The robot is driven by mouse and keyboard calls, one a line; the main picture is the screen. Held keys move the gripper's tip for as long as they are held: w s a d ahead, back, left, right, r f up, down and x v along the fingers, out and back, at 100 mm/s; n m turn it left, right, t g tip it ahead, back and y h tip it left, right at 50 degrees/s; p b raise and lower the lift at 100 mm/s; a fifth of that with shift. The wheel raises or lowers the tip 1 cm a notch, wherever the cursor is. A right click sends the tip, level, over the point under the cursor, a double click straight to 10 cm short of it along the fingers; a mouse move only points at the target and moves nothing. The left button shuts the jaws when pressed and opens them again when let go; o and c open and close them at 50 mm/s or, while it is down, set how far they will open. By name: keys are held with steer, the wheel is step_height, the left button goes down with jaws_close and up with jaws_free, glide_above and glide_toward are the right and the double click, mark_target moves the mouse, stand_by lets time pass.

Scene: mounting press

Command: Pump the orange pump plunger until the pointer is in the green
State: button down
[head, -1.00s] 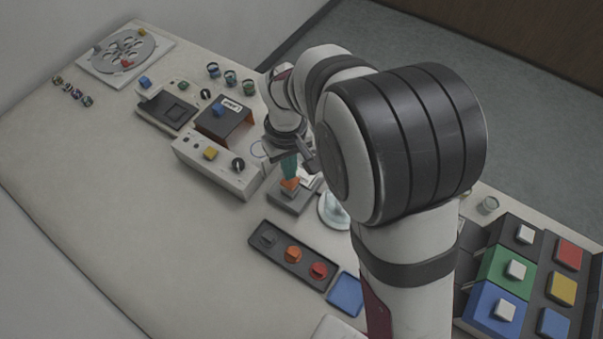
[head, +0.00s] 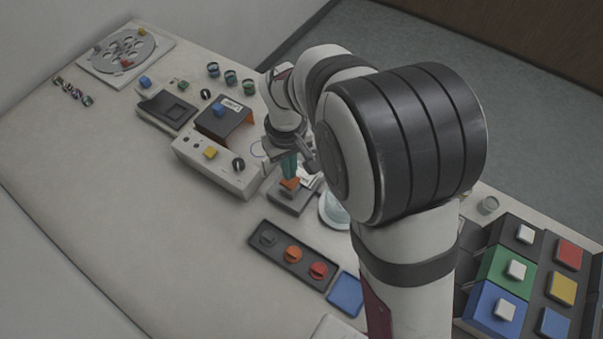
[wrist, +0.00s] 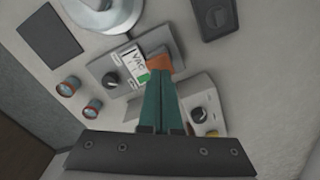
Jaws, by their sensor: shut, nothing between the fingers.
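The orange pump plunger (head: 289,185) stands on a grey base (head: 287,206) near the middle of the bench. It also shows in the wrist view (wrist: 159,62), just beyond my fingertips. My gripper (head: 289,176) points down with its teal fingers shut and empty, and its tips are at the plunger's top. I cannot tell whether they touch it. In the wrist view, a white gauge face (wrist: 137,63) marked VAC, with a green patch, lies beside the plunger. The pointer is too small to read there, and my fingers hide part of the gauge.
A white box (head: 222,172) with a yellow button and a black knob stands left of the plunger. A dark tray (head: 262,232) with several knobs lies in front. A pale round stand (head: 331,213) is close on the right. The left front of the bench is clear.

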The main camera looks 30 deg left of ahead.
steer(key=shift+f, duration=0.15)
steer(key=shift+f, duration=0.15)
stand_by(1.7)
steer(key=shift+f, duration=0.1)
steer(key=shift+f, duration=1.5)
steer(key=shift+r, duration=1.55)
steer(key=shift+r, duration=0.4)
